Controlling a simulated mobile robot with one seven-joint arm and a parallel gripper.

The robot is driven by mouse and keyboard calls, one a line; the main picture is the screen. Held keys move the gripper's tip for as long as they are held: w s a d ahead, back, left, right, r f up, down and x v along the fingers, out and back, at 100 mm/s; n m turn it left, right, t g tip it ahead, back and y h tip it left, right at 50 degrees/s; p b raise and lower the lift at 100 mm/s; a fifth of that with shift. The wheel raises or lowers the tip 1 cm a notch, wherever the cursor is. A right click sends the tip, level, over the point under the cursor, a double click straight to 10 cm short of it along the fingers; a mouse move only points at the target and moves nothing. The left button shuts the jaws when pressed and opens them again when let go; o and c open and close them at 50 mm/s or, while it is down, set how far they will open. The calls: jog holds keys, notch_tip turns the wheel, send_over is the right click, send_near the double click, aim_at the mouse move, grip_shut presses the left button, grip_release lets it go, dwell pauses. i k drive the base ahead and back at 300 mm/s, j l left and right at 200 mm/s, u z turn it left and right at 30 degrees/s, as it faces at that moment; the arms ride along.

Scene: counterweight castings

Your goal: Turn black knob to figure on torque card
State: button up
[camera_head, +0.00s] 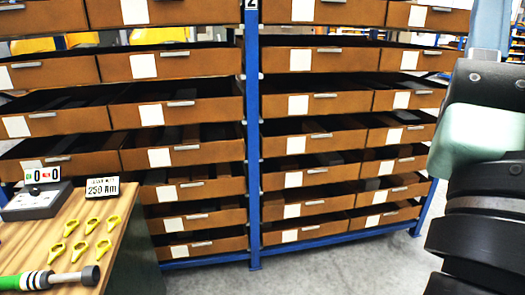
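A torque tool (45,279) lies at the front left of the wooden table, partly cut off by the left edge. It has a green grip, black and white bands, a grey shaft and a dark knob (91,275) at its right end. No setting on the tool can be read. The torque card (102,188) stands at the back of the table and reads 250 Nm, with a smaller line above that is hard to read. My gripper is not in view; only links of my arm show at the right edge, well apart from the table.
The wooden table (118,225) fills the lower left. A grey counter box (37,203) with number tiles showing zeros stands at its back left. Blue shelving (254,150) with brown bins stands behind. Grey floor (330,265) is clear right of the table.

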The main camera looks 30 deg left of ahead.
aim_at(34, 191)
jog(key=i+l+u, duration=0.15)
jog(key=u, duration=2.35)
